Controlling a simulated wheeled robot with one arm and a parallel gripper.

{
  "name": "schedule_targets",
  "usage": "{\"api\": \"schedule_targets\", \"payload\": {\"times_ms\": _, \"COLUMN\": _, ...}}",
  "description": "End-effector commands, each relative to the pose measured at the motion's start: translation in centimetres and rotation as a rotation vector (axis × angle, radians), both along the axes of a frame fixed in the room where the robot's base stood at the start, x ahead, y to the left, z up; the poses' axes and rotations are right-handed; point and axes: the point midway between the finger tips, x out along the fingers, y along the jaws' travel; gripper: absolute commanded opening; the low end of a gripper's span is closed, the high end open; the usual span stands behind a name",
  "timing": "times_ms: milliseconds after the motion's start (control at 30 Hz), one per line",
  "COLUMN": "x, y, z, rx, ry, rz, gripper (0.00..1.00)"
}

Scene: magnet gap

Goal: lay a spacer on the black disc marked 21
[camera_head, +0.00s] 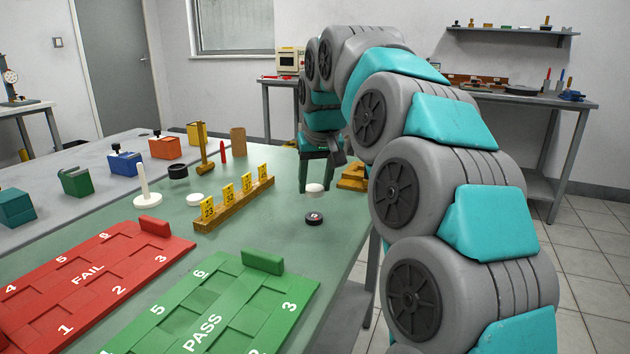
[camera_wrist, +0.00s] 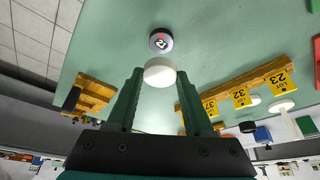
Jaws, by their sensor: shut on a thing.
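My gripper (camera_head: 316,184) points down over the table and is shut on a white round spacer (camera_head: 314,189). In the wrist view the spacer (camera_wrist: 160,72) sits between the fingertips (camera_wrist: 159,76). A black disc (camera_head: 314,219) with a small label on top lies flat on the green table, below the held spacer and apart from it. The disc also shows in the wrist view (camera_wrist: 161,40), just beyond the spacer; its label is too small to read surely. Another white disc (camera_head: 195,200) lies by the wooden rack.
A wooden rack (camera_head: 236,207) with several yellow number tags stands left of the disc. Wooden steps (camera_head: 352,178) stand right of my gripper. A white post (camera_head: 147,198), a black ring (camera_head: 178,172), a red FAIL tray (camera_head: 60,318) and a green PASS tray (camera_head: 245,316) are further left or nearer.

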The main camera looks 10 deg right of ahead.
Motion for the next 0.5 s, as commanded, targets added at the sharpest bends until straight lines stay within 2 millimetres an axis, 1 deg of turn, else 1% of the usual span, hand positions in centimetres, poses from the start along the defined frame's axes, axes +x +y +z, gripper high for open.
{"api": "schedule_targets", "payload": {"times_ms": 500, "x": 0.0, "y": 0.0, "z": -3.8, "rx": 0.000, "ry": 0.001, "rz": 0.000, "gripper": 0.00}}
